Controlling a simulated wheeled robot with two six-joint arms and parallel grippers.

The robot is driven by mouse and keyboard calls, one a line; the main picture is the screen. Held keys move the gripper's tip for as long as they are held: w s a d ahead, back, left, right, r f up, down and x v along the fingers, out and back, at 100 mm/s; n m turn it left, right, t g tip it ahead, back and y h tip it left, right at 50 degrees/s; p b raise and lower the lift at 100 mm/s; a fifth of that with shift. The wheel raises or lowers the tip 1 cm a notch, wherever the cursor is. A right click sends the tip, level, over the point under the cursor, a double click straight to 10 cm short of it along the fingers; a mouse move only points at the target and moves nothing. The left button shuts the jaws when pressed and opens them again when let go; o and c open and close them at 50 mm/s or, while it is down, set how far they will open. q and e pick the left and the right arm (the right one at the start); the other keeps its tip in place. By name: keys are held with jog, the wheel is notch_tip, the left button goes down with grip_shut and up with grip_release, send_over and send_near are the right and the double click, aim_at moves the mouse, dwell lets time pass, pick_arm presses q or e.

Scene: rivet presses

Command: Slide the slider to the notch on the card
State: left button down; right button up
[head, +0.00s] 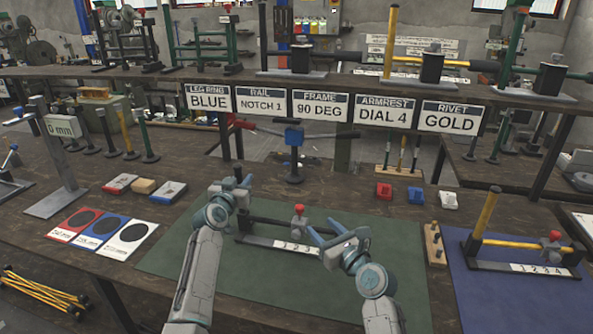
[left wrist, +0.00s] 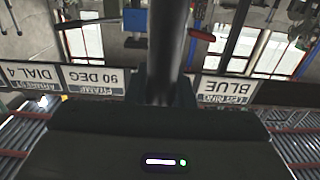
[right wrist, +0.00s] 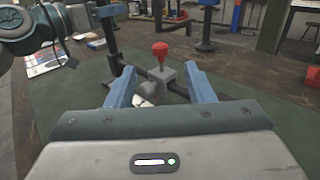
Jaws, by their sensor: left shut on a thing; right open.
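The card (head: 262,105) on the shelf edge reads RAIL NOTCH 1. A dark rail fixture stands on the green mat, with a numbered white strip (head: 288,245) along its front. Its slider (head: 299,217) is a grey block with a red knob, near the rail's right part; it also shows in the right wrist view (right wrist: 161,72). My left gripper (head: 236,184) is shut on the fixture's dark upright post (left wrist: 168,45) at the left end. My right gripper (head: 325,236) is open, its blue fingers on either side of the slider in the right wrist view; contact is unclear.
A similar fixture with a yellow post (head: 485,213) stands on the blue mat (head: 490,300) at right. A wooden peg block (head: 434,243) is between the mats. A blue-topped stand (head: 294,140) is behind the rail. Coloured cards (head: 100,229) lie at left.

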aim_at(296, 239)
jog(key=f+n+g+y, duration=0.1)
jog(key=n+g, duration=0.1)
jog(key=n, duration=0.5)
jog(key=d+f+n+g+y, duration=0.1)
jog(key=f+n+g, duration=0.1)
jog(key=n, duration=0.6)
jog(key=s+d+f+n+g+y, duration=0.1)
jog(key=n, duration=0.7)
jog(key=shift+f+g, duration=0.2)
jog(key=shift+g, duration=0.2)
jog(key=shift+w+a+f, duration=0.15)
jog(key=shift+w+a, duration=0.1)
jog(key=shift+a, duration=0.1)
jog(key=x, duration=1.1)
jog(key=shift+s, duration=0.1)
jog(key=shift+a, duration=0.1)
grip_shut()
